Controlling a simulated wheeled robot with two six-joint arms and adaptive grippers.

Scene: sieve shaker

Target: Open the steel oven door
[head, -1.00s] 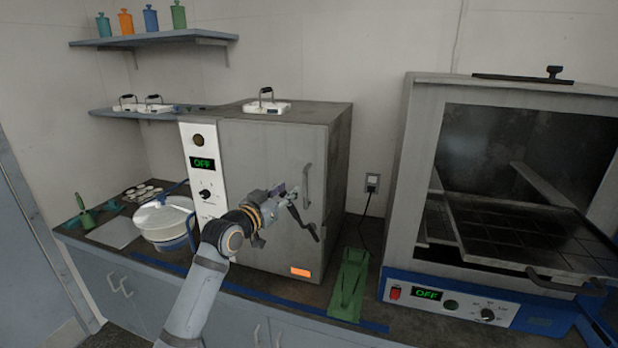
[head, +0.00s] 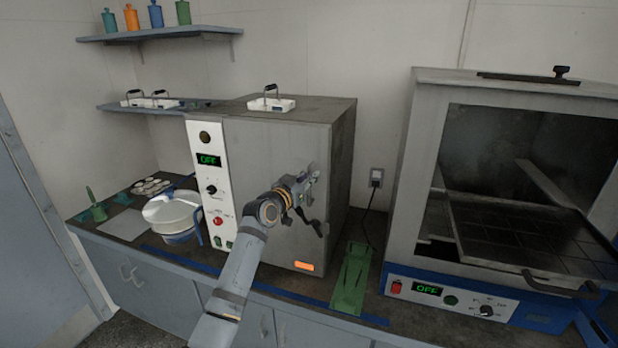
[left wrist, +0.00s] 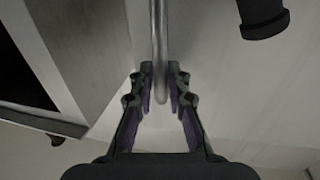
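The steel oven has a grey door (head: 260,150) that is shut, with a white control panel (head: 210,190) on its left side reading OFF. The upright door handle is at the door's right side. It is mostly hidden by my gripper in the head view, but shows as a grey bar (left wrist: 160,35) in the left wrist view. My left gripper (head: 311,176) is at the handle. In the left wrist view its fingers are apart, one on each side of the bar's end, with gaps visible. My right gripper is not in view.
A white tray with a black handle (head: 270,104) sits on the oven. A green stand (head: 351,280) is on the counter right of the door. A larger blue-based oven (head: 420,170) stands further right. A white-lidded pot (head: 172,212) is left of the oven.

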